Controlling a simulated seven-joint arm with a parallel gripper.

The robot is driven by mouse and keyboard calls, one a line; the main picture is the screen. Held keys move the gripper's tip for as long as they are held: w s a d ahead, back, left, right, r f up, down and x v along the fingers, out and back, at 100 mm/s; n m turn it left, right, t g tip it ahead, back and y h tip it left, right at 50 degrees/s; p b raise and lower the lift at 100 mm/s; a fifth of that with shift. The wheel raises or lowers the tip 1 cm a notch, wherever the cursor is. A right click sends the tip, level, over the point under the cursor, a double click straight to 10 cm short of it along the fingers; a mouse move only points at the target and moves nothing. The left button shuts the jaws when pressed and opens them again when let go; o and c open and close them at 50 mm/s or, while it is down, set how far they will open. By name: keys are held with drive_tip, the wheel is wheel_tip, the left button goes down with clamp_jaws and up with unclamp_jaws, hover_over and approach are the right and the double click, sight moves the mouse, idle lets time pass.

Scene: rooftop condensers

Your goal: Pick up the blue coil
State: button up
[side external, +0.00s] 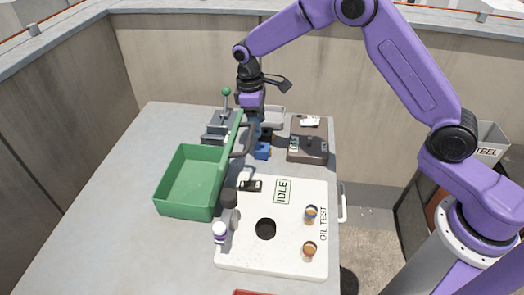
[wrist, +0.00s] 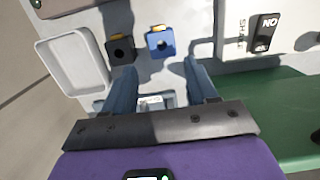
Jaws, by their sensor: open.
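The blue coil (wrist: 160,43) is a small blue block with a dark round hole and a yellowish tab, seen in the wrist view beyond my fingertips. In the side view the blue coil (side external: 262,152) sits on the table to the right of the green bin. My gripper (wrist: 160,72) is open with nothing between its fingers; the coil lies ahead of the gap, roughly centred. In the side view my gripper (side external: 259,128) points down above and just behind the coil, and its fingertips are hard to make out. A similar black coil (wrist: 121,49) stands left of the blue one.
The green bin (side external: 185,208) stands close on the left. A lever box with a green knob (side external: 226,92), a brown case (side external: 308,153) and a white IDLE panel (side external: 245,255) are nearby. The table's left side is clear.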

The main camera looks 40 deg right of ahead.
sight(262, 147)
drive_tip(key=f, duration=0.3)
drive_tip(key=s+f, duration=0.1)
drive_tip(key=f, duration=0.5)
drive_tip(key=shift+s+d+f, duration=0.15)
drive_tip(key=shift+d+f, duration=0.05)
drive_tip(key=shift+d, duration=0.15)
drive_tip(key=c, duration=0.9)
